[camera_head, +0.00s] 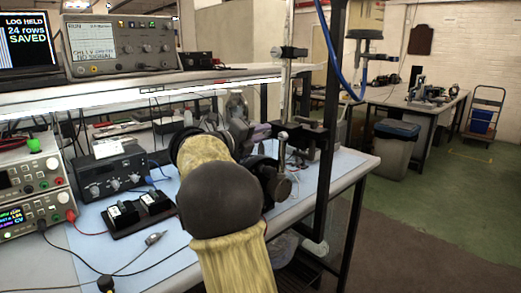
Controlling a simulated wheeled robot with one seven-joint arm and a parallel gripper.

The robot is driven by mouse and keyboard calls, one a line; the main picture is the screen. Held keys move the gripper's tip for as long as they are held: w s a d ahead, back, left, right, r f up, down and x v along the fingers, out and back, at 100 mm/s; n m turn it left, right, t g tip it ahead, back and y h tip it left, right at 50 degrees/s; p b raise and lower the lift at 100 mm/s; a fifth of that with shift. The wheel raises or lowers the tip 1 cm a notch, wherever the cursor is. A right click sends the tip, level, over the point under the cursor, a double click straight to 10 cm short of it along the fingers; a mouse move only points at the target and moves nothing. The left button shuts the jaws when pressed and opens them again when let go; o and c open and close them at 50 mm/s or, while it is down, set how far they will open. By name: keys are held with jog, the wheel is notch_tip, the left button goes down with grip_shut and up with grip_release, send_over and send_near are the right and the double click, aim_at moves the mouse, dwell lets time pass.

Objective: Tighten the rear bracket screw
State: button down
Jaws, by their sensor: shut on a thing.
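My arm rises from the bottom centre to a dark round joint and then a yellowish forearm that reaches over the bench. The forearm and joint hide the end of the arm, and I cannot make out my gripper's fingers or what is between them. Just right of the forearm is a dark metal fixture with a black clamp block (297,134) and a ball-ended lever (283,135). It stands by an upright post. The rear bracket screw cannot be picked out; it is hidden or too small to tell.
The bench has a pale blue mat (348,163). A black twin-socket block (138,213), a grey control box (108,172) and power supplies (27,175) stand at left. Cables run across the front left. A dark frame post and a blue hose (330,45) stand at right. A grey bin (394,150) is beyond.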

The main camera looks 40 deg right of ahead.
jog(key=m+b, duration=0.2)
jog(key=b, duration=0.1)
jog(key=f+m+b, duration=0.1)
jog(key=m+b, duration=0.2)
jog(key=shift+w+a+b, duration=0.1)
jog(key=shift+a+b, duration=0.1)
jog(key=shift+b, duration=0.15)
jog(key=m+b, duration=0.3)
jog(key=shift+r+m, duration=0.1)
jog(key=shift+m, duration=0.3)
jog(key=shift+r+m+b, duration=0.15)
jog(key=shift+m+b, duration=0.6)
jog(key=shift+m, duration=0.05)
jog(key=shift+r, duration=0.15)
jog(key=c, duration=1.2)
grip_release()
jog(key=shift+r, duration=0.1)
jog(key=shift+c, duration=0.2)
jog(key=s+a, duration=0.1)
jog(key=a, duration=1.6)
jog(key=shift+s+p, duration=0.3)
jog(key=shift+s, duration=0.05)
